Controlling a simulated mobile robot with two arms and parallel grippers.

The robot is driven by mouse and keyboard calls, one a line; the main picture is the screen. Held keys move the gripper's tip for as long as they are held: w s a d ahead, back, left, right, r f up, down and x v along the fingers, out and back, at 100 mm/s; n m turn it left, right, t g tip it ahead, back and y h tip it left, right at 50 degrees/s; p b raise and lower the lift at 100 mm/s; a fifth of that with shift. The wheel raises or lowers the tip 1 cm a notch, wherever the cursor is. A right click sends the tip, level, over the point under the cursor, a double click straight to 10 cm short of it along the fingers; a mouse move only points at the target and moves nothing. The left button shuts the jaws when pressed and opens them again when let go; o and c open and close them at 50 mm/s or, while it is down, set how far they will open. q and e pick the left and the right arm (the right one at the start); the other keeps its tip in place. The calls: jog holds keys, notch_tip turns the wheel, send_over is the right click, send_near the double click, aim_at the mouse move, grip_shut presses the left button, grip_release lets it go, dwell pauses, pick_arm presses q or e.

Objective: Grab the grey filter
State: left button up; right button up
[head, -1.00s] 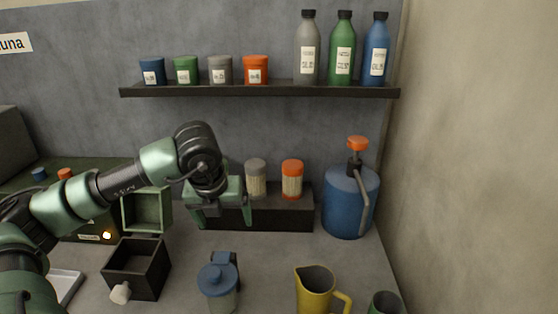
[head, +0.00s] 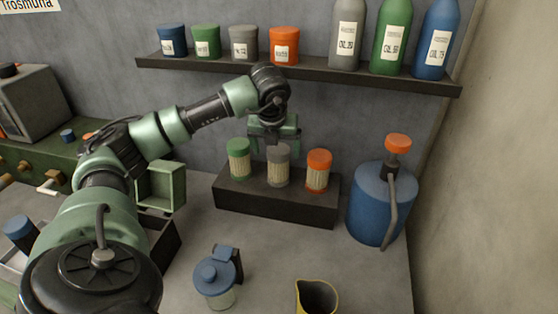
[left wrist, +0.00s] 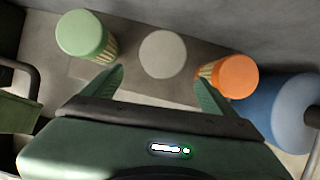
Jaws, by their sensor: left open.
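The grey filter (head: 278,167) has a grey cap over a pale pleated body. It stands upright on a dark block (head: 272,205), between the green filter (head: 238,160) and the orange filter (head: 318,170). My left gripper (head: 274,145) is open and empty, just above and behind the grey filter in the head view. In the left wrist view, the round grey cap (left wrist: 163,54) lies ahead, between the lines of the two spread fingers (left wrist: 158,78). I cannot tell whether the fingers reach beside it. My right gripper is not in view.
A blue canister (head: 378,205) with an orange top stands right of the block. A shelf (head: 310,70) with jars and bottles hangs above. A blue-lidded jug (head: 216,278) and a yellow pitcher (head: 317,297) stand in front. Counter between block and jug is clear.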

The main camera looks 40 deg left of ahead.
aim_at(278, 149)
pick_arm(q)
jog(key=shift+w+a, duration=0.45)
jog(key=shift+w, duration=0.3)
jog(key=shift+w+a+p, duration=0.3)
jog(key=shift+p, duration=0.05)
jog(key=p+x, duration=0.1)
jog(key=x, duration=0.4)
jog(key=c, duration=1.8)
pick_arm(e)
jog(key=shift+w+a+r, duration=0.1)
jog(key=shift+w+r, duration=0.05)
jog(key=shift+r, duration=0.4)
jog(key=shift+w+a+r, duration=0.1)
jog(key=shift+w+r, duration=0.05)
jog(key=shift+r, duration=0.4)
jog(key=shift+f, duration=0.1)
